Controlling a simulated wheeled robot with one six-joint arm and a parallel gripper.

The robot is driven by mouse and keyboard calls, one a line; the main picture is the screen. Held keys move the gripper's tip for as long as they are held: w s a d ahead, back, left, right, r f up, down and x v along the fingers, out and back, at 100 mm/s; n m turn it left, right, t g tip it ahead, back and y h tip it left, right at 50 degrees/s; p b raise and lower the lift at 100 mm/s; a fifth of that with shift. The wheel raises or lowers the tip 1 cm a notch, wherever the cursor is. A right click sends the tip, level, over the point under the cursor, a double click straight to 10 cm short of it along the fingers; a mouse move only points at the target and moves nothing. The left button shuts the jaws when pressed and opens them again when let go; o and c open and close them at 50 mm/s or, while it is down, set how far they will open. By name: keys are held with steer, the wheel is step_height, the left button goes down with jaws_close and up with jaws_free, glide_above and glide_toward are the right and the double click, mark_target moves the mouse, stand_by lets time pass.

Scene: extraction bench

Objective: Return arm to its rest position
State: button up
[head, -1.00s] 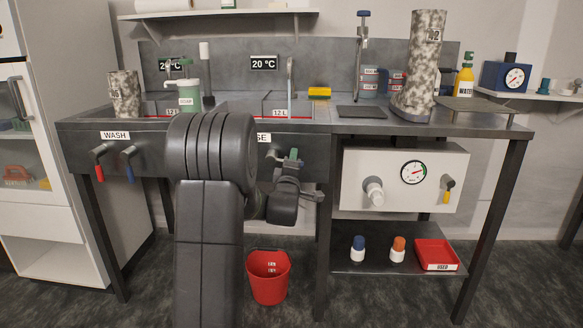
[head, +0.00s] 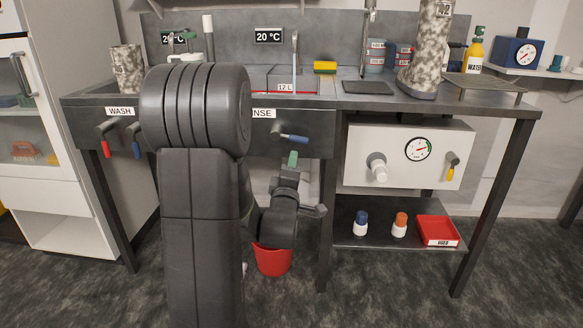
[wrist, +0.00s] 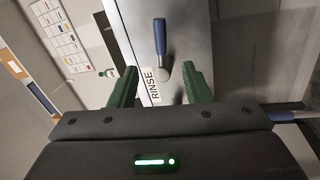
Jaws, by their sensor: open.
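My gripper (wrist: 158,88) shows in the wrist view with its two green fingers apart and nothing between them. Beyond the fingers is the blue rinse lever (wrist: 160,37) on the grey sink front, with the RINSE label beside it. In the head view my gripper (head: 292,160) is small, below the blue-handled rinse lever (head: 291,138) and apart from it. My dark arm stands in front of the bench and hides part of the sink front.
A red bucket (head: 272,260) stands on the floor behind my arm. The bench's lower shelf (head: 350,215) holds two small bottles and a red tray (head: 437,231). A white panel with a gauge (head: 419,149) is to the right. Open floor lies in front.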

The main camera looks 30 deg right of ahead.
mark_target(296, 142)
stand_by(0.5)
steer(key=b+x, duration=0.1)
steer(key=x, duration=1.2)
steer(key=shift+w+d+r+b, duration=0.1)
steer(key=shift+w+d+b, duration=0.2)
steer(key=shift+b, duration=0.1)
steer(key=shift+s+a, duration=0.1)
steer(key=shift+a, duration=0.05)
steer(key=p+v, duration=0.2)
steer(key=v, duration=1.2)
steer(key=b+x, duration=0.2)
steer(key=x, duration=1.2)
steer(key=shift+f+m+h+p, duration=0.3)
steer(key=shift+f+m+p, duration=0.2)
steer(key=shift+m, duration=0.7)
steer(key=shift+a+g, duration=0.1)
steer(key=shift+g, duration=0.2)
